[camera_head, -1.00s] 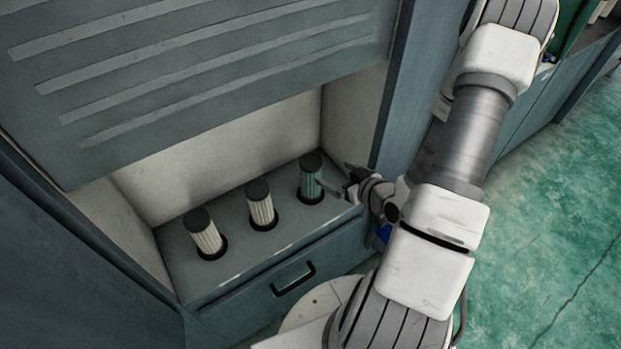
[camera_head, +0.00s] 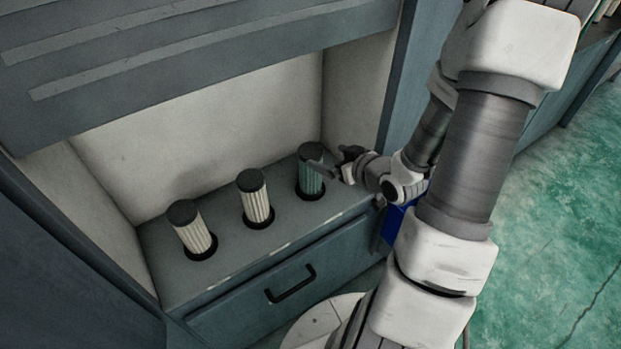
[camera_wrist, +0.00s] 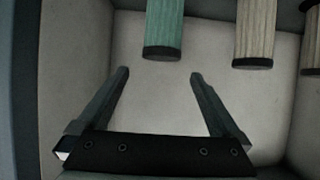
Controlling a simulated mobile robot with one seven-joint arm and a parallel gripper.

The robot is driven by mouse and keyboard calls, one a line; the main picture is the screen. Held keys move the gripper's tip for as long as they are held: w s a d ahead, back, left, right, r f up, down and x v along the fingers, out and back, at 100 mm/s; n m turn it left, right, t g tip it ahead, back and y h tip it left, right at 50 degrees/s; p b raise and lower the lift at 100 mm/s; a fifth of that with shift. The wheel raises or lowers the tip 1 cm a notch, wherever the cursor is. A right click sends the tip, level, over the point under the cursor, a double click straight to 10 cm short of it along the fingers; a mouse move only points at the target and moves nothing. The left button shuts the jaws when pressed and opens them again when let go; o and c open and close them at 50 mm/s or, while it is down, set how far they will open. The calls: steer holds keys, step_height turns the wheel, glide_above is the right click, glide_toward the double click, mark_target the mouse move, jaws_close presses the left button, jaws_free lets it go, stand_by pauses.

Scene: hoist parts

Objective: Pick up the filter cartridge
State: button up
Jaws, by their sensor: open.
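A green pleated filter cartridge with a dark cap (camera_head: 310,176) stands in the right-hand hole of the cabinet's shelf. Two cream cartridges stand in the holes to its left, the middle one (camera_head: 256,202) and the left one (camera_head: 196,235). My gripper (camera_head: 328,168) is open beside the green cartridge, close to its cap; in the head view I cannot tell if it touches. In the wrist view the open fingers (camera_wrist: 158,75) are empty, and the green cartridge (camera_wrist: 164,25) is just beyond the fingertips. The cream cartridge (camera_wrist: 256,30) is to its right.
The grey shelf (camera_head: 235,258) lies in a recess with pale walls, under a slatted panel (camera_head: 200,50). A drawer with a dark handle (camera_head: 291,284) is below. The recess's right wall and blue-grey post (camera_head: 398,90) are close to my arm. Green floor (camera_head: 560,220) is open at right.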

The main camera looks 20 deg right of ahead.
mark_target(305, 149)
steer(key=shift+f+b, duration=0.35)
steer(key=shift+b, duration=0.1)
steer(key=b+x, duration=0.2)
steer(key=x, duration=0.5)
steer(key=shift+w+a+r+b, duration=0.1)
steer(key=shift+r+b, duration=0.05)
steer(key=shift+b, duration=0.25)
steer(key=b+x, duration=0.2)
steer(key=x, duration=0.2)
steer(key=shift+w+a+f, duration=0.1)
steer(key=shift+w+f, duration=0.15)
steer(key=shift+f, duration=0.15)
steer(key=shift+w, duration=0.3)
steer(key=shift+c, duration=0.3)
jaws_close()
